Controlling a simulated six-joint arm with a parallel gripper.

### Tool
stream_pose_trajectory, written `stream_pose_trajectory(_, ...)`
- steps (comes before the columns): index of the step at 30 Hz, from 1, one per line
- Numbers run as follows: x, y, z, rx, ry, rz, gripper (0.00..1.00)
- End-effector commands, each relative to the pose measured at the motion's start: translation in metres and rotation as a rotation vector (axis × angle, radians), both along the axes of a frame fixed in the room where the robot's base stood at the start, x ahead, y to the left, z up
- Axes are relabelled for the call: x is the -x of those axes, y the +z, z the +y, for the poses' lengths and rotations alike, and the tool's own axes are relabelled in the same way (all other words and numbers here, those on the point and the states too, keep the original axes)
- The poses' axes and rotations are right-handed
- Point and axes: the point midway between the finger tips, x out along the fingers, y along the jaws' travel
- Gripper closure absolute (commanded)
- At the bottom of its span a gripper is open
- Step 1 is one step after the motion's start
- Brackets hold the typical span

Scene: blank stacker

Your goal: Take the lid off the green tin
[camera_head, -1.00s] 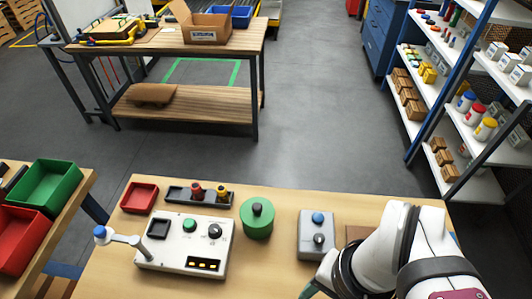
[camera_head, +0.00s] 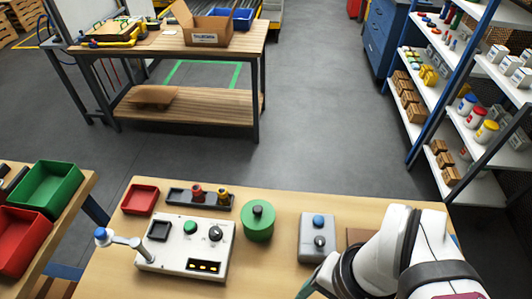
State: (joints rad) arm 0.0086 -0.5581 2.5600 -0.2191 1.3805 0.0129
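The green tin (camera_head: 258,228) stands upright on the wooden table, right of the white control box. Its round green lid is on top, with a dark knob (camera_head: 258,211) in the middle. My gripper (camera_head: 306,290) is at the bottom edge of the view, to the right of and nearer than the tin, and apart from it. Only a dark teal tip shows below my white arm. The rest is cut off or hidden, so I cannot see whether the fingers are open or hold anything.
The white control box (camera_head: 175,255) with a lever stands left of the tin. A grey box with a blue button (camera_head: 312,250) stands between the tin and my arm. A red tray (camera_head: 140,200) and a dark rack (camera_head: 180,199) lie at the back left.

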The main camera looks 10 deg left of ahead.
Motion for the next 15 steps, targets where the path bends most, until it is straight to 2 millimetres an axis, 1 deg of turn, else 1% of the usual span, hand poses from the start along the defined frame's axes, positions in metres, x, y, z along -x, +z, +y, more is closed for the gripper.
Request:
stream_pose_trajectory(2,-0.006,0.004,0.001,0.004,-0.032,0.007,0.33)
stream_pose_trajectory(4,-0.029,0.015,0.004,0.021,-0.158,0.033,0.33)
stream_pose_trajectory(5,-0.044,0.022,0.007,0.035,-0.245,0.047,0.33)
stream_pose_trajectory(6,-0.069,0.030,0.014,0.054,-0.384,0.067,0.33)
stream_pose_trajectory(8,-0.109,0.040,0.030,0.086,-0.619,0.093,0.33)
stream_pose_trajectory(9,-0.135,0.043,0.043,0.106,-0.776,0.103,0.33)
stream_pose_trajectory(11,-0.169,0.044,0.064,0.127,-0.998,0.111,0.33)
stream_pose_trajectory(12,-0.188,0.042,0.079,0.136,-1.131,0.113,0.33)
stream_pose_trajectory(15,-0.221,0.036,0.109,0.145,-1.385,0.110,0.33)
